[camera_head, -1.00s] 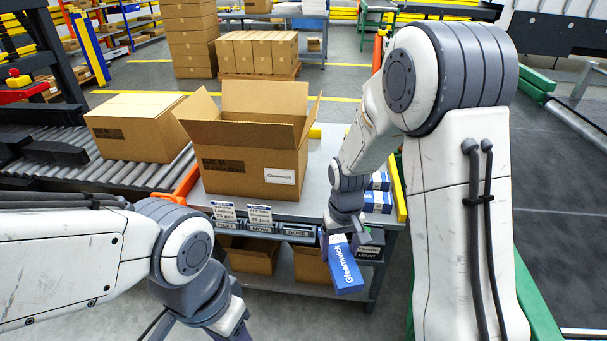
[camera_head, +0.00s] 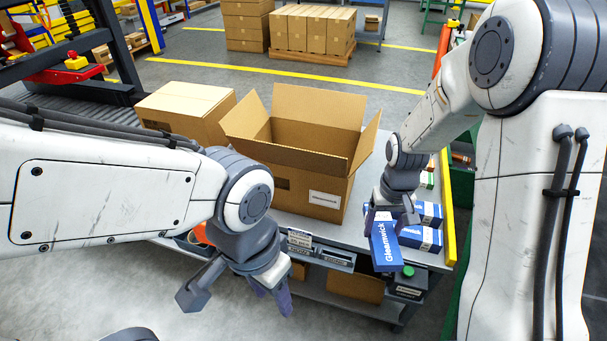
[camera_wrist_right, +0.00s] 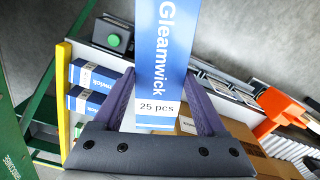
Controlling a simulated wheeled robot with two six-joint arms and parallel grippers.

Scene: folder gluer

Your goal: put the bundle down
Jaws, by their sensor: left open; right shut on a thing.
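A blue-and-white Gleamwick bundle (camera_head: 385,243) is held by my right gripper (camera_head: 388,216) near the front right of the packing table. In the right wrist view the bundle (camera_wrist_right: 158,70), with a "25 pcs" label, sits between the two purple fingers of my right gripper (camera_wrist_right: 160,108). The bundle hangs tilted; I cannot tell whether it touches the table edge. My left gripper (camera_head: 268,290) is open and empty in front of the table. Other blue bundles (camera_head: 420,237) lie on the table just behind and right of the held one.
An open carton (camera_head: 318,190) stands on the table left of the held bundle. A closed carton (camera_head: 185,108) is farther left. A box with a green button (camera_head: 408,271) hangs at the table's front right. A yellow rail (camera_head: 449,220) bounds the right edge.

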